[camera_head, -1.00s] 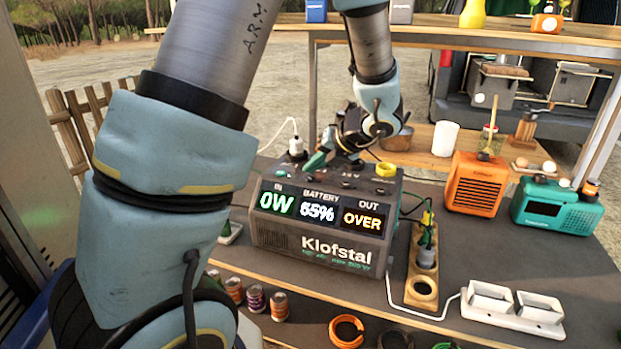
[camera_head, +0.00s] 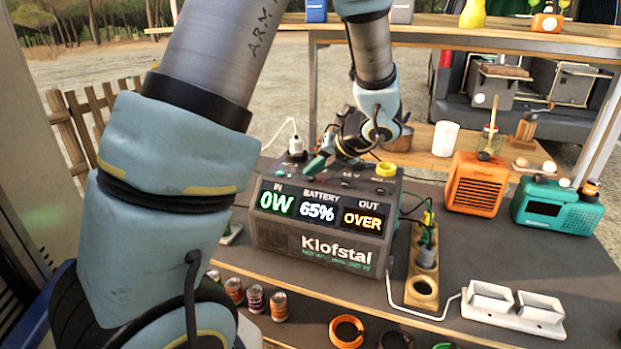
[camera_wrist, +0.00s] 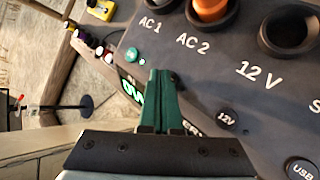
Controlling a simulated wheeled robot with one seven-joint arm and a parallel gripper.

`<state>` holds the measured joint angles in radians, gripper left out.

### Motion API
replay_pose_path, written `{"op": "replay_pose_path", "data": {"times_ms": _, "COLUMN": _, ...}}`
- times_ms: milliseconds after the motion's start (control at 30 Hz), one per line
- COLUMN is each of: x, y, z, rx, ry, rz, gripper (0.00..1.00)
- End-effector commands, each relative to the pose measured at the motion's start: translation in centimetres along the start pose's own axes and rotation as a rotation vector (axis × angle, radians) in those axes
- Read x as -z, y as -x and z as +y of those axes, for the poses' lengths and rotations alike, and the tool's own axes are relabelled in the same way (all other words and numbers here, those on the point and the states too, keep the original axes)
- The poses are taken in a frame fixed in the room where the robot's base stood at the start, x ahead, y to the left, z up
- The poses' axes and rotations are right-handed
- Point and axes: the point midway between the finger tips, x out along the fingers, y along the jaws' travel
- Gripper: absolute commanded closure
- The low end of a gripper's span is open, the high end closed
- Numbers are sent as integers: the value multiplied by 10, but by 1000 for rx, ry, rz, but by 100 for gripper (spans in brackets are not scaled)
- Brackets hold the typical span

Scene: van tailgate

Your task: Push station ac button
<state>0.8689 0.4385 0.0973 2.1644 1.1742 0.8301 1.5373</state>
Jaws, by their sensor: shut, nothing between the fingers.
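The grey Klofstal power station (camera_head: 318,246) stands on the table, its front display reading IN 0W, BATTERY 65%, OUT OVER. My gripper (camera_head: 312,170) is over its top, left of the middle. In the wrist view my gripper (camera_wrist: 163,74) is shut and empty, its green fingers pointing at the top panel. A small green round button (camera_wrist: 132,55) lies just left of the fingertips, below the AC 1 label; I cannot read any label on it. A dark 12V button (camera_wrist: 227,120) lies to the right. I cannot tell whether the fingertips touch the panel.
A white plug (camera_head: 295,146) stands in the station's back left, and a yellow ring (camera_head: 386,169) at its top right. A wooden socket strip (camera_head: 413,292), an orange device (camera_head: 475,184) and a teal radio (camera_head: 556,206) stand to the right. Cans are in front.

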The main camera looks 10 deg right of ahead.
Motion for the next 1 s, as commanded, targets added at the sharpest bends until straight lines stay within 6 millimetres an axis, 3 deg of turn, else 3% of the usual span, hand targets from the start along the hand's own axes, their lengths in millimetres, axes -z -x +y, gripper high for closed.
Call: {"op": "replay_pose_path", "data": {"times_ms": 1000, "x": -6, "y": 8, "z": 6, "rx": 0, "ry": 0, "rz": 0, "gripper": 100}}
